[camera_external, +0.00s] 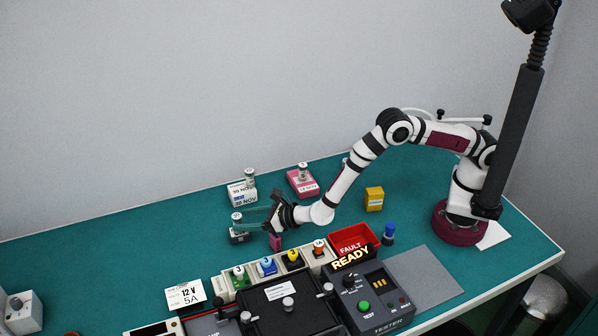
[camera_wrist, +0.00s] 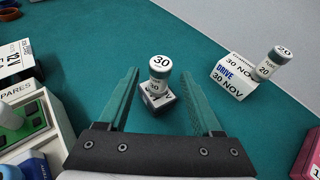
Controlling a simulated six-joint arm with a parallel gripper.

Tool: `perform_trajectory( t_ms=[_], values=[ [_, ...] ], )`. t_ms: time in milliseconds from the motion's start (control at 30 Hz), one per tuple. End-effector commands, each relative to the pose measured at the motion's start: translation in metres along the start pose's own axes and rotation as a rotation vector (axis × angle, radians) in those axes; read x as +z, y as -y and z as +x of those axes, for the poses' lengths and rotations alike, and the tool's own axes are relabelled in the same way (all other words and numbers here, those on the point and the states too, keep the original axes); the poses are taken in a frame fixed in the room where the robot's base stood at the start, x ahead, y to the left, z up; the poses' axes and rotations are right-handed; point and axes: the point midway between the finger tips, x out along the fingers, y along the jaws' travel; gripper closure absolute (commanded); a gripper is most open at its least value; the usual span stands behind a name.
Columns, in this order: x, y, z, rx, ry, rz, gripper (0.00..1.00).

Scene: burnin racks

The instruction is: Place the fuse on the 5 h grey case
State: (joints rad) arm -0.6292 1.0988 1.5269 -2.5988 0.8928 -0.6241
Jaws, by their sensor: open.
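A small dark grey case (camera_external: 239,237) stands on the green table, left of my gripper. It shows in the wrist view (camera_wrist: 157,103) with partly hidden lettering. An upright fuse (camera_external: 237,217) with a clear body and a white cap is on top of it. In the wrist view this fuse (camera_wrist: 159,76) reads 30. My gripper (camera_wrist: 162,75) is open and empty. Its green fingers lie on either side of the fuse in the wrist view, with gaps. In the outside view my gripper (camera_external: 250,218) reaches left toward it; contact cannot be told.
A white case (camera_external: 242,196) marked 30 NOV bears a fuse reading 20 (camera_wrist: 273,63). A pink case (camera_external: 303,187) bears another fuse. A yellow case (camera_external: 374,199), a red fault tray (camera_external: 344,239), a tester (camera_external: 372,300) and a spares rack (camera_wrist: 27,128) stand around.

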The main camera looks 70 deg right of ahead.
Motion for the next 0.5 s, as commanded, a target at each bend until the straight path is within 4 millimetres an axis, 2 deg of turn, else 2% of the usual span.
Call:
perform_trajectory(
  t_ms=[100,233,367,500],
  values=[
    [0.001,-0.001,-0.033,0.003,0.000,-0.002,0.34],
    [0.001,-0.001,-0.064,0.003,0.000,-0.001,0.34],
    [0.000,-0.001,-0.082,0.002,0.000,-0.001,0.34],
    [0.000,0.000,-0.086,0.001,0.000,0.000,0.34]
  ],
)
